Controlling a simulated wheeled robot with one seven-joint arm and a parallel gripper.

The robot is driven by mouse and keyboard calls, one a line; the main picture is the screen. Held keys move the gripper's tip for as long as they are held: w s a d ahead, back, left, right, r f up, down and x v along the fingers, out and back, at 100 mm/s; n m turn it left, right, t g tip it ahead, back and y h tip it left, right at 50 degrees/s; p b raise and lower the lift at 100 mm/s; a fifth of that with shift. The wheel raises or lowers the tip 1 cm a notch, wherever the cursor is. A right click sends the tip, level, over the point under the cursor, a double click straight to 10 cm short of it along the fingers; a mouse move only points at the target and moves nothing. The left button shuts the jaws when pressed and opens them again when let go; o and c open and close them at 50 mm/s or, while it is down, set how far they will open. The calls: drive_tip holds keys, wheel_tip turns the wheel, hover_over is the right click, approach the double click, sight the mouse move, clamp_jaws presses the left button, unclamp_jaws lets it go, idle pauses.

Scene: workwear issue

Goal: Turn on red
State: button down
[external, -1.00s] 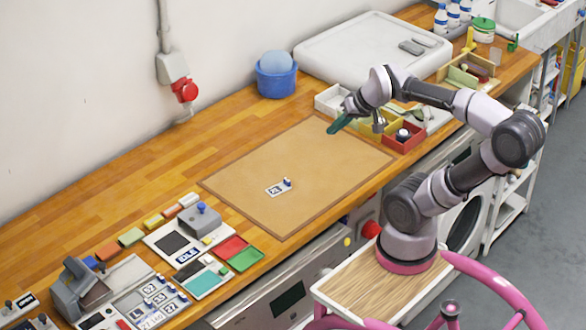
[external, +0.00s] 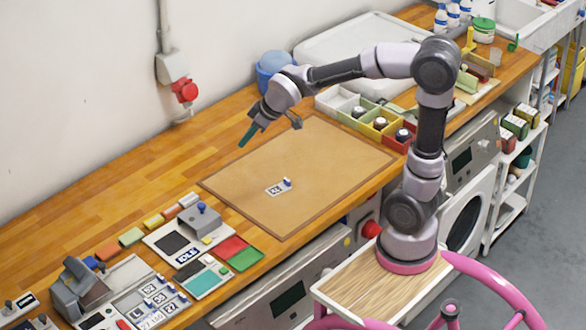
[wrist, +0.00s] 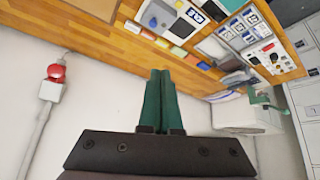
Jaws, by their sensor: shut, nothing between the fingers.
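Several red things show, and I cannot tell which one "red" means. A flat red pad (external: 231,248) lies beside a green pad (external: 246,258) at the bench front. A device with a grey box on top and an IDLE label (external: 187,255) stands just left of them; it also shows in the wrist view (wrist: 172,18). A red round plug or knob (external: 185,91) is on the wall box, also in the wrist view (wrist: 56,72). A red knob (external: 371,229) sits below the bench edge. My gripper (external: 243,143), with green fingers, is shut and empty above the bench, near the mat's back edge.
A blue bucket (external: 275,75) is against the wall. A panel with number tags (external: 150,300) is at front left. Bare wood lies left of the mat.

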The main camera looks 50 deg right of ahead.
sight(117, 324)
drive_tip(key=w+a+f+n+g+y, duration=0.1)
drive_tip(key=a+f+n, duration=0.15)
drive_tip(key=a, duration=0.35)
drive_tip(key=w+a+f+n+y, duration=0.1)
drive_tip(key=w+a+f+n, duration=0.15)
drive_tip(key=a, duration=0.45)
drive_tip(key=a+f+n+g, duration=0.1)
drive_tip(key=a+f, duration=0.3)
drive_tip(key=a, duration=0.2)
drive_tip(key=s+a+f+n+g+y, duration=0.1)
drive_tip(key=s+a+f+n, duration=0.1)
drive_tip(key=a+f, duration=0.2)
drive_tip(key=s+a+f+n+g+y, duration=0.1)
drive_tip(key=a+f, duration=0.3)
drive_tip(key=a, duration=0.7)
drive_tip(key=s+a+f+n+y, duration=0.2)
drive_tip(key=s+a+f+n, duration=0.1)
drive_tip(key=a, duration=0.5)
drive_tip(key=shift+f+n+g, duration=0.3)
drive_tip(key=shift+f+g, duration=0.1)
drive_tip(key=shift+f, duration=0.15)
drive_tip(key=shift+a+f, duration=0.1)
